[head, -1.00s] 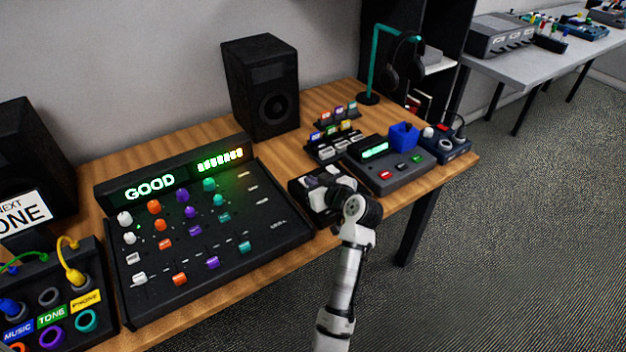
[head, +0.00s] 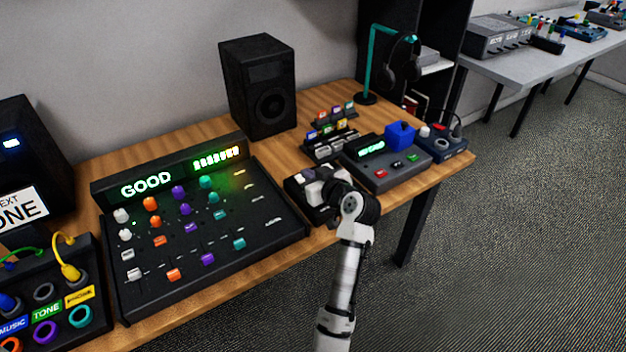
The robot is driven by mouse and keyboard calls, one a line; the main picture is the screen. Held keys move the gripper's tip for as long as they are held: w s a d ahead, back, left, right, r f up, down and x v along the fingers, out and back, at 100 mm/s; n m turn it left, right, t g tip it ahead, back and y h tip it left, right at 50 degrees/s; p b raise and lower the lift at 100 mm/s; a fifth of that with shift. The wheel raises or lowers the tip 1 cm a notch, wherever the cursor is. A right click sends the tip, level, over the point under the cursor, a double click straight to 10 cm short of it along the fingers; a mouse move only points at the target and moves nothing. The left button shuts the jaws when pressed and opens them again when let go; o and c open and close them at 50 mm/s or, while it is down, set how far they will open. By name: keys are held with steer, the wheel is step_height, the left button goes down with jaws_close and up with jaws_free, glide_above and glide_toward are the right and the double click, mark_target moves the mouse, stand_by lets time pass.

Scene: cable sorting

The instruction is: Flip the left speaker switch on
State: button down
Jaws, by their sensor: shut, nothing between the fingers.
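A dark switch box (head: 297,191) sits near the front edge of the wooden desk, right of the mixer. Pale parts show on top of it; I cannot tell switches from fingers there. My gripper (head: 322,190) is down at this box, shut and empty. My wrist hides the box's right part, and the fingertips and the switch positions cannot be made out. The left speaker (head: 35,155), black and cut by the picture's left edge, shows a lit blue-white lamp. The right speaker (head: 262,88) stands at the back of the desk with no lamp visible.
The mixer (head: 270,225) with coloured knobs and a GOOD display lies left of my gripper. A grey console (head: 408,172) with a green display and a blue block is close on the right. A patch panel (head: 95,315) is at lower left. A headphone stand (head: 368,98) is behind.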

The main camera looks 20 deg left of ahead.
steer(key=b+v, duration=0.2)
steer(key=v, duration=0.8)
steer(key=shift+s+d+f+b, duration=0.15)
steer(key=shift+f+b, duration=0.2)
steer(key=shift+f, duration=0.05)
